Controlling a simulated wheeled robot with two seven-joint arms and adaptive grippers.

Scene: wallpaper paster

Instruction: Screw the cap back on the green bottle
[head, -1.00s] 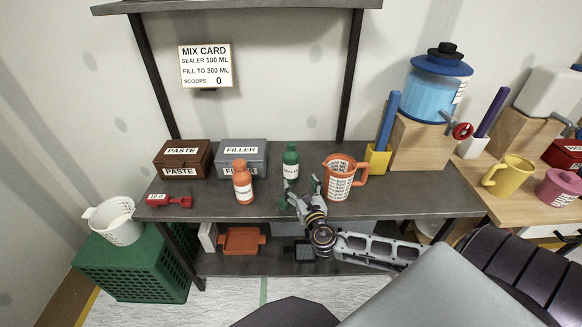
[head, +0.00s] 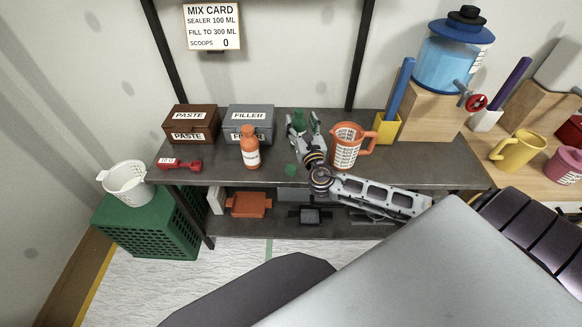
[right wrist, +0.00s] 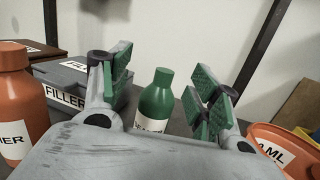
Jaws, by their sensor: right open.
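The green bottle (head: 299,119) stands upright toward the back of the dark table, partly hidden by my right gripper. In the right wrist view the bottle (right wrist: 155,105) shows its narrower top and part of a white label. My right gripper (head: 304,121) is open, with its fingers appearing either side of the bottle in the head view. In the right wrist view the open green-padded fingers (right wrist: 163,90) frame the bottle, which looks just beyond them; I see no contact. A small green piece (head: 291,169), probably the cap, lies near the table's front, beside my right wrist. My left gripper is out of view.
An orange bottle (head: 249,150) stands left of my gripper, and an orange measuring jug (head: 346,147) close on its right. The filler box (head: 250,123) and paste box (head: 191,124) stand at back left. A red scoop (head: 179,164) lies at the left edge.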

